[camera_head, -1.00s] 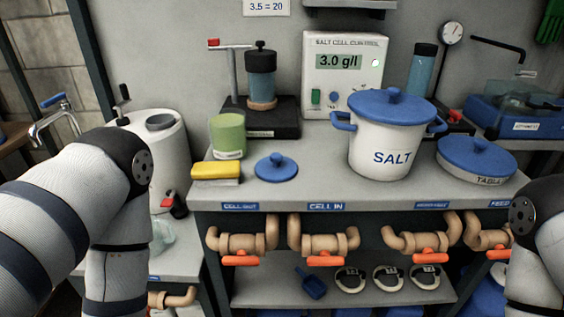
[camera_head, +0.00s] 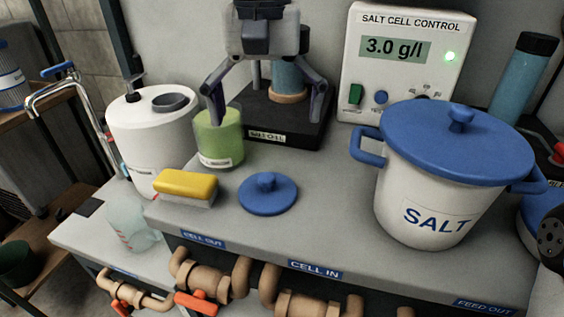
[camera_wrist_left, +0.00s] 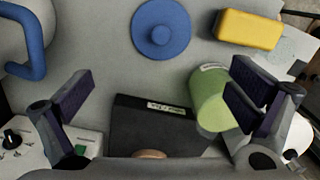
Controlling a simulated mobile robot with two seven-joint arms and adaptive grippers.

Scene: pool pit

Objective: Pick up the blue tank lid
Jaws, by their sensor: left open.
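The small round blue tank lid (camera_head: 268,194) with a knob lies flat on the grey counter, between a yellow sponge block and the SALT pot. In the left wrist view the blue lid (camera_wrist_left: 161,28) is at the top centre, beyond the fingertips. My left gripper (camera_head: 267,112) is open and empty, above the counter and behind the lid as the head sees it, in front of the black stand. In the left wrist view its fingers (camera_wrist_left: 160,92) are spread wide with nothing between them touching.
A white SALT pot (camera_head: 428,205) with a large blue lid (camera_head: 450,140) stands right of the small lid. A green cup (camera_head: 219,145) and the yellow sponge block (camera_head: 186,184) stand to its left. The control box (camera_head: 400,65) is at the back. Counter in front is clear.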

